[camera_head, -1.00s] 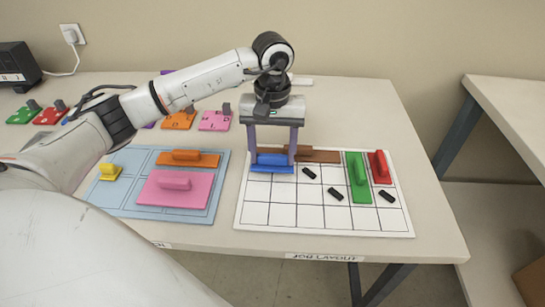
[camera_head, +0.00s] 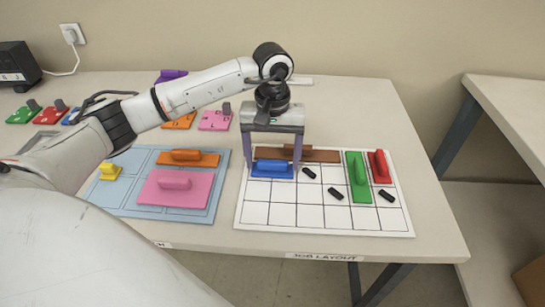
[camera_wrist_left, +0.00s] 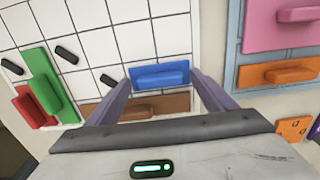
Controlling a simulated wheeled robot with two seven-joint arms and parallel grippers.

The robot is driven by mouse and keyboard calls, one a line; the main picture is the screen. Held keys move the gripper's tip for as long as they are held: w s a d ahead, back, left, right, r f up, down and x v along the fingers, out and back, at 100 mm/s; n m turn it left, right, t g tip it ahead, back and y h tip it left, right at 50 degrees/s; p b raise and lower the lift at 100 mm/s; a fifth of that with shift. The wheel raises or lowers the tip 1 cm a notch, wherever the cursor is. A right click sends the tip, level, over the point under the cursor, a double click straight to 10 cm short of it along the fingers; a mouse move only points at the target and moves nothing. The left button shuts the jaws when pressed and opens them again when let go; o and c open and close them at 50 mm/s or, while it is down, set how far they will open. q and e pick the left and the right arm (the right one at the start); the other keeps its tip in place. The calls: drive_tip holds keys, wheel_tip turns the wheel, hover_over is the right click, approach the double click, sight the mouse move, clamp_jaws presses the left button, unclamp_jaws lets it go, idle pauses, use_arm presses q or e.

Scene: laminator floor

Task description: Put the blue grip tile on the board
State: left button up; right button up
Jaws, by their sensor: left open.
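The blue grip tile (camera_head: 271,170) lies on the white gridded board (camera_head: 270,214), near its upper left part, just in front of the brown tile (camera_head: 310,155). My left gripper (camera_head: 272,168) is above it with its jaws open, one finger on each side of the tile. In the left wrist view the blue tile (camera_wrist_left: 160,77) shows between the spread fingers (camera_wrist_left: 163,85), with gaps on both sides. My right gripper is not in view.
The board also holds a green tile (camera_head: 358,178), a red tile (camera_head: 379,167) and several small black bars (camera_head: 336,193). A light blue tray (camera_head: 107,195) to the left holds yellow, orange and pink pieces. Coloured plates lie behind it.

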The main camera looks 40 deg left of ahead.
sight(273, 161)
use_arm(q)
wheel_tip(273, 161, up, 12)
drive_tip(key=shift+b, duration=0.4)
